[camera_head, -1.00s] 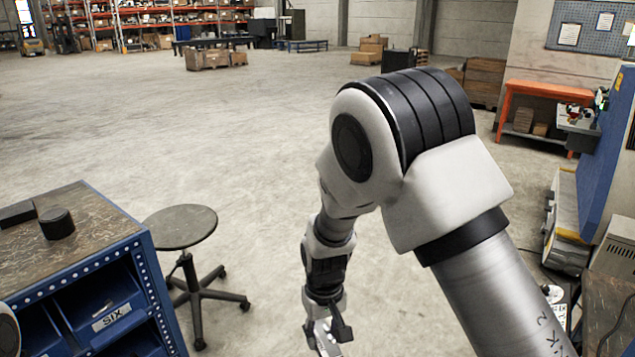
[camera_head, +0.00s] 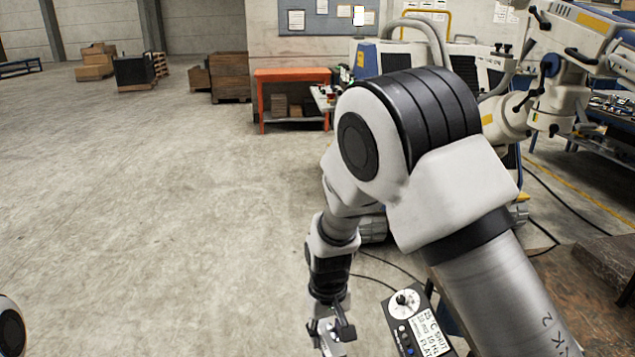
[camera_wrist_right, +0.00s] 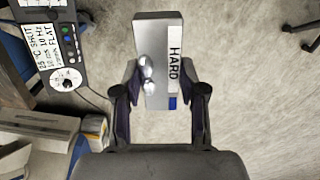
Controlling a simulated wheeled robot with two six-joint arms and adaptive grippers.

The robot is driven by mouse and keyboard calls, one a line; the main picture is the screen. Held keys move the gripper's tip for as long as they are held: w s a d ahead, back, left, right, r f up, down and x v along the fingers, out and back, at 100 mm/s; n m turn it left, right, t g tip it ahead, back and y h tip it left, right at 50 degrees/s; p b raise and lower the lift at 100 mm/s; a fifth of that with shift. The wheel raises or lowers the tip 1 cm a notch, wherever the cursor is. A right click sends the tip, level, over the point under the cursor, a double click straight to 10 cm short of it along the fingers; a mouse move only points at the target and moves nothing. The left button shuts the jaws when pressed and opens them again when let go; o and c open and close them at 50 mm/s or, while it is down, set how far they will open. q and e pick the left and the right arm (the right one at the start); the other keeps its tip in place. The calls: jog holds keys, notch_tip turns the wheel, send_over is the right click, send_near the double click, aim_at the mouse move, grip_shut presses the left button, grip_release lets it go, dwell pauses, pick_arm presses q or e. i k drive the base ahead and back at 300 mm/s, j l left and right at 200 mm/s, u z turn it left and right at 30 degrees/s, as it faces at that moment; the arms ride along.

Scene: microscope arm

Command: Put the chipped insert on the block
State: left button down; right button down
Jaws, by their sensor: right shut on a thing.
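My right gripper (camera_wrist_right: 163,105) is shut on a grey metal slab (camera_wrist_right: 150,28) with a white label reading HARD and a small blue patch. Shiny rounded metal pieces (camera_wrist_right: 147,72) show on the slab's left side; I cannot tell whether one is the chipped insert. In the head view my right gripper (camera_head: 332,335) hangs low in the picture, above the floor, with a grey piece between its fingers. I cannot identify the block with certainty. My left gripper is not in view.
A dark control box (camera_head: 415,322) with a white dial and printed settings is right of my right gripper. A worktop (camera_head: 545,275) lies at the right. A large microscope arm (camera_head: 560,90) stands upper right. An orange bench (camera_head: 290,76) stands at the back.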

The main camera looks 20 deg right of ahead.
aim_at(613, 258)
jog(key=i+z, duration=0.15)
jog(key=i, duration=0.6)
jog(key=i+z, duration=0.15)
jog(key=i, duration=0.65)
jog(key=i+j+z, duration=0.15)
jog(key=i, duration=0.6)
jog(key=i+l+z, duration=0.15)
jog(key=i+z, duration=0.6)
jog(key=z, duration=0.2)
jog(key=i+j+z, duration=0.1)
jog(key=i+z, duration=0.35)
jog(key=i+j+z, duration=0.25)
jog(key=z, duration=0.2)
jog(key=i+l+z, duration=0.25)
jog(key=i+z, duration=0.7)
jog(key=i, duration=0.25)
